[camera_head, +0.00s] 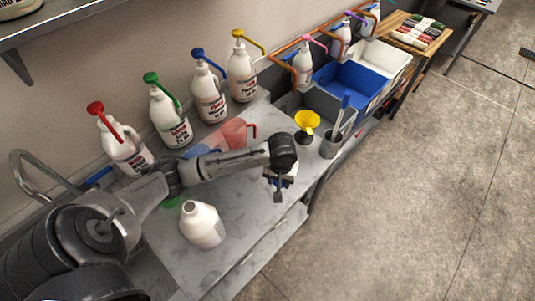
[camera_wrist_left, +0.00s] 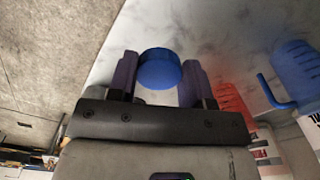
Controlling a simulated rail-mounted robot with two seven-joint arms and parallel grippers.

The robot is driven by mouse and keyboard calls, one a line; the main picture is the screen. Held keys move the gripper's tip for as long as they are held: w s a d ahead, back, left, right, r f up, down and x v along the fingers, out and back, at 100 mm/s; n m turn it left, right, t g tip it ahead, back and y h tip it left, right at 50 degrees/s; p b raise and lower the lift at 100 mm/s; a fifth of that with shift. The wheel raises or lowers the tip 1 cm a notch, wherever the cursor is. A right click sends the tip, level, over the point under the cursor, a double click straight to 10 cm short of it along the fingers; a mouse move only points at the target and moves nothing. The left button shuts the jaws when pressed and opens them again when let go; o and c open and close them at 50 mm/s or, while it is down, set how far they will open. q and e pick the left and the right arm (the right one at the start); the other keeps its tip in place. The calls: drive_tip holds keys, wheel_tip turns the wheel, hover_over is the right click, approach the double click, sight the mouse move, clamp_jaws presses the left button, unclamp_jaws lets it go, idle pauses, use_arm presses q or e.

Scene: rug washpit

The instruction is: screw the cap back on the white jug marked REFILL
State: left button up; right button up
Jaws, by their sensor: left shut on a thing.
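A white jug (camera_head: 204,229) stands on the grey bench in the head view, below my left forearm. Its neck shows no coloured cap, and no marking on it can be read from here. My left gripper (camera_head: 279,190) is out to the right of the jug over the bench, pointing down. In the left wrist view, my left gripper (camera_wrist_left: 160,82) is shut on a round blue cap (camera_wrist_left: 159,69), held between its two fingertips. The cap is hidden or too small to make out in the head view. My right gripper is in neither view.
White pump bottles with red (camera_head: 124,147), green (camera_head: 171,119), blue (camera_head: 208,95) and yellow (camera_head: 241,75) pumps line the wall. A translucent red measuring jug (camera_head: 233,132) stands behind my forearm. A yellow funnel (camera_head: 307,121) and grey canister (camera_head: 331,145) stand at right.

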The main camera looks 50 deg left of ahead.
use_arm(q)
drive_tip(key=w+d+r+m, duration=0.2)
drive_tip(key=w+d+r, duration=0.2)
drive_tip(key=d+r, duration=0.55)
drive_tip(key=s+d+r+m, duration=0.2)
drive_tip(key=s+d+r, duration=0.1)
drive_tip(key=d+r, duration=0.5)
drive_tip(key=s+d+r+m, duration=0.3)
drive_tip(key=d+r, duration=0.5)
drive_tip(key=r, duration=0.4)
drive_tip(key=shift+s, duration=0.3)
drive_tip(key=shift+r, duration=0.1)
